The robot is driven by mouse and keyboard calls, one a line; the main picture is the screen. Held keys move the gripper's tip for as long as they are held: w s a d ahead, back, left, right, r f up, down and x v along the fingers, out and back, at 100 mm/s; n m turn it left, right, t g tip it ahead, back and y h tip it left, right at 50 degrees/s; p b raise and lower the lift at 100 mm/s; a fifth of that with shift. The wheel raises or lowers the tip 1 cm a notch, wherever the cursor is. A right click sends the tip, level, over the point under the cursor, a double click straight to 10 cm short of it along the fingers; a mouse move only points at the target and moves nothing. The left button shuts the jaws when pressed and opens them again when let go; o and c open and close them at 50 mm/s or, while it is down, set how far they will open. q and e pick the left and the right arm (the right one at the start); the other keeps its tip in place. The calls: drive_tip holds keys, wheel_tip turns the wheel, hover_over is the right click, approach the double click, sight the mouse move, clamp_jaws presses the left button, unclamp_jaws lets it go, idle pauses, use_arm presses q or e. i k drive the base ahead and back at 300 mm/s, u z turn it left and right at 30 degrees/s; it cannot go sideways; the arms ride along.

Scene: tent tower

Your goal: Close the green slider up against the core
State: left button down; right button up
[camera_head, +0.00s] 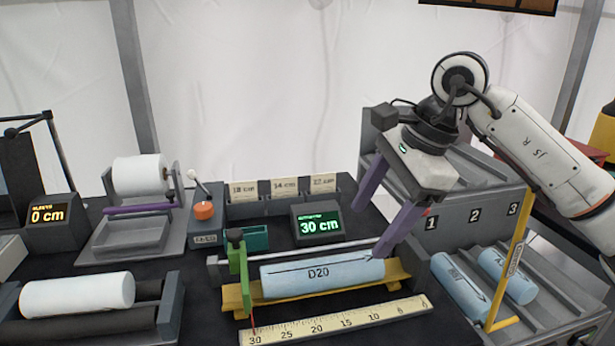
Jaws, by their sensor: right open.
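The green slider (239,268) stands upright at the left end of the yellow cradle (400,278), near the 30 end of the ruler. A light blue core (345,272) marked D20 lies in the cradle. The slider is close to the core's left end; I cannot tell whether they touch. A display (318,224) behind reads 30 cm. My right gripper (370,228) is above and behind the core's right end, its two purple fingers spread and nothing between them. My left gripper is not in view.
A ruler (335,320) lies in front of the cradle. Light blue cores (462,287) lie in the numbered rack at right, by a yellow post (512,258). White rolls (78,294) and a 0 cm display (48,215) are at left.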

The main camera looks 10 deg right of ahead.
sight(236, 247)
drive_tip(key=k, duration=1)
